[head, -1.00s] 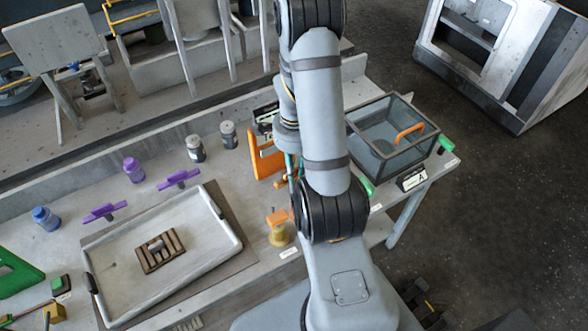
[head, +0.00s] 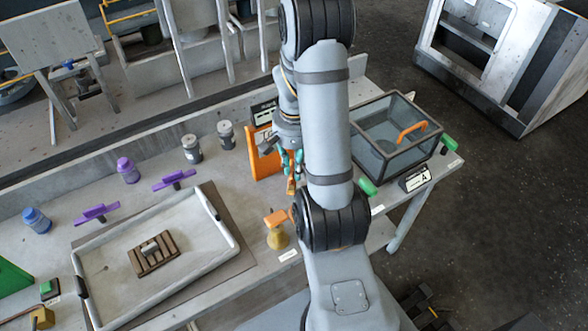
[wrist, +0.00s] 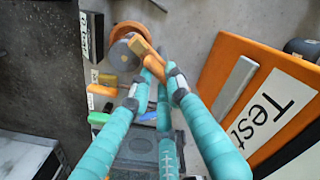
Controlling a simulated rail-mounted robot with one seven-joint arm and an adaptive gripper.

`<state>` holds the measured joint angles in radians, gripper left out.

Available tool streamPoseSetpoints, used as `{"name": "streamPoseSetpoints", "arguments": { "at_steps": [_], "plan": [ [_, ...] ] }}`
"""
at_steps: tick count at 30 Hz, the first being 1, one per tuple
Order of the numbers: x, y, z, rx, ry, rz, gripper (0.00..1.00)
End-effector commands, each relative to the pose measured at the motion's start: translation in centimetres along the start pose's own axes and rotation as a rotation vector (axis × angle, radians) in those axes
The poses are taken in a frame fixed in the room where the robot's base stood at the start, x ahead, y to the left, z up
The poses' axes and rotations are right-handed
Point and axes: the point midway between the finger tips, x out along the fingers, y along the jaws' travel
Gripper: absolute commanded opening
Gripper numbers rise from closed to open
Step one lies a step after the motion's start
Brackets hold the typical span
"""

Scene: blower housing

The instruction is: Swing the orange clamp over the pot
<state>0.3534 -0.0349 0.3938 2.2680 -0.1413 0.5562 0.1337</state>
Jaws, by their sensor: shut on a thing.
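The orange clamp (wrist: 147,56) is a short orange-brown bar in the wrist view, between my teal fingertips. My gripper (wrist: 164,76) is shut on it. The bar's far end reaches the edge of a round grey disc with a copper-orange rim (wrist: 128,32), which may be the pot; I cannot tell whether they touch. In the head view, my gripper (head: 292,172) hangs left of my forearm, with the orange clamp (head: 291,186) below its fingers. My arm hides the bench behind it, and I cannot make out the disc there.
An orange panel marked "Test" (wrist: 262,95) stands close on the right in the wrist view. In the head view, a yellow pot-like thing with an orange top (head: 278,238) stands below my gripper. A glass-walled box (head: 375,145) is right of my forearm. A tray (head: 110,260) lies left.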

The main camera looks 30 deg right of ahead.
Motion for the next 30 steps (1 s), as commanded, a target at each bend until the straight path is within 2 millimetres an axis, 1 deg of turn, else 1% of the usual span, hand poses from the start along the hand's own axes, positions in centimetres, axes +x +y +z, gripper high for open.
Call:
{"name": "streamPoseSetpoints", "arguments": {
  "at_steps": [9,15,22,30],
  "plan": [
    [0.06,-0.02,-0.20,-0.287,0.002,0.000,0.00],
    [0.02,-0.04,-0.23,-0.429,0.001,0.000,0.00],
    [-0.01,-0.09,-0.30,-0.536,0.002,0.000,0.00],
    [-0.04,-0.11,-0.33,-0.584,0.002,0.000,0.00]
  ]
}}
